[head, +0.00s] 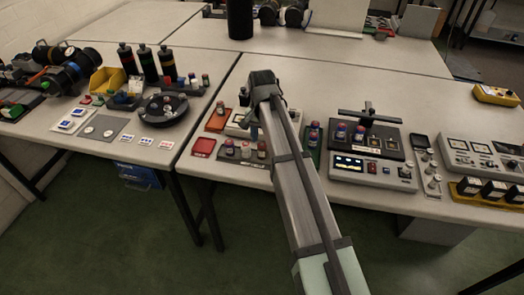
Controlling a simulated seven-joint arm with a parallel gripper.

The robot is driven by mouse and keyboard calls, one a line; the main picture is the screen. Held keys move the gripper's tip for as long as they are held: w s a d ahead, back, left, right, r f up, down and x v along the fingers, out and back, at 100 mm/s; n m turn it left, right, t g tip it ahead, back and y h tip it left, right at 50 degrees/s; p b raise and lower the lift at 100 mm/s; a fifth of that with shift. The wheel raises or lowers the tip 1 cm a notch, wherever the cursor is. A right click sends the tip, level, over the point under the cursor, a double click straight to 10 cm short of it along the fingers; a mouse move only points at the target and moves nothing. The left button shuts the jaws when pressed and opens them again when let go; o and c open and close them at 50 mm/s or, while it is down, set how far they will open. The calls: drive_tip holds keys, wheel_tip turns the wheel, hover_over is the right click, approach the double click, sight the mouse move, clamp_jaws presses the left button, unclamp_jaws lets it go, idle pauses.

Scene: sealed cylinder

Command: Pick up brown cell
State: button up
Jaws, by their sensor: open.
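My gripper (254,122) is at the far end of my arm, over the near-left part of the right-hand table (400,75). It is open, and its fingers are small and partly hidden by the wrist. Several small dark cells with red or pale tops stand close by: a row on a dark tray (238,158) just in front of my gripper, and one cell (314,133) on a green tray to its right. Two more (341,131) stand on a black-topped device. I cannot tell which cell is brown. My wrist hides part of a pale device (234,122).
Red trays (203,147) lie left of my gripper. A grey instrument (376,172) and a dark cross-shaped handle (369,113) stand to the right. The left table holds tall black bottles (167,64) and a round black dish (163,110). The right table's back middle is clear.

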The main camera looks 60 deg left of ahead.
sight(262, 144)
drive_tip(key=shift+w+a+f, duration=0.1)
drive_tip(key=shift+a+f, duration=0.05)
drive_tip(key=shift+f, duration=3)
drive_tip(key=shift+c, duration=0.2)
drive_tip(key=c, duration=0.7)
